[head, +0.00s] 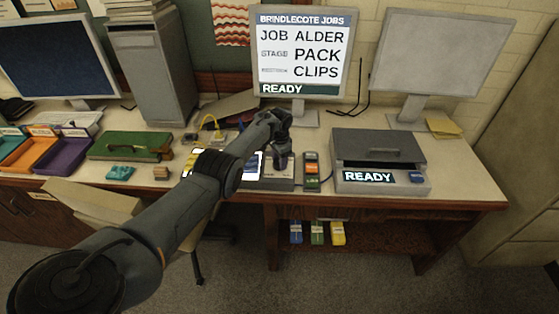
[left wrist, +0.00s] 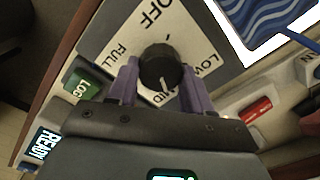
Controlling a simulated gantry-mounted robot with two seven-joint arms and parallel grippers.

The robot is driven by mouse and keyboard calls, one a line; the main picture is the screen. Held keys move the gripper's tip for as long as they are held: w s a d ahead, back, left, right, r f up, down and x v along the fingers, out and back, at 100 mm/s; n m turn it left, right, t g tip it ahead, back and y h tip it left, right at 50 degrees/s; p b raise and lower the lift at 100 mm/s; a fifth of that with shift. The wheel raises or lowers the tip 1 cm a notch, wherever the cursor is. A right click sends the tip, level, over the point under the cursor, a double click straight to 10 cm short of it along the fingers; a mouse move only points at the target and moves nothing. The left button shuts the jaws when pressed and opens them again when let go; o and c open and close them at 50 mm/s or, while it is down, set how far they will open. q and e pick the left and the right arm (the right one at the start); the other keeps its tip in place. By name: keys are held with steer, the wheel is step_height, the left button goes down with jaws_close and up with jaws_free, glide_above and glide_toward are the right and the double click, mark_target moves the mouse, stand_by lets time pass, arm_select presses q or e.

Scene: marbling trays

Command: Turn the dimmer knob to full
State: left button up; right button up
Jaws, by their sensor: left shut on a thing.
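The black dimmer knob (left wrist: 160,67) sits on a white dial plate (left wrist: 118,38) marked OFF, LOW, MID and FULL. In the left wrist view OFF is above the knob, FULL to its left, LOW to its right and MID below. A pale line at the knob's lower edge points toward MID. My left gripper (left wrist: 163,86) is shut on the knob, a purple finger on either side. In the head view this gripper (head: 281,158) is over the control panel and hides the knob. My right gripper is not in view.
A green LOG button (left wrist: 82,87) and a red switch (left wrist: 255,109) lie close to the knob. The grey READY machine (head: 378,140) stands to the right. A monitor (head: 300,50) reads READY behind my gripper. Coloured trays (head: 70,158) are at the left.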

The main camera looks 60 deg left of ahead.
arm_select(q)
steer(key=m+b, duration=0.1)
steer(key=m, duration=0.3)
steer(key=shift+m, duration=0.3)
steer(key=m+b, duration=0.1)
steer(key=m, duration=0.3)
steer(key=shift+s+m, duration=0.1)
steer(key=shift+m, duration=0.2)
steer(key=m+b, duration=0.2)
steer(key=m, duration=0.3)
steer(key=shift+f, duration=0.1)
steer(key=shift+s+m+b, duration=0.1)
steer(key=shift+m+b, duration=0.75)
steer(key=shift+m, duration=1.25)
steer(key=o, duration=1)
steer(key=shift+o, duration=0.2)
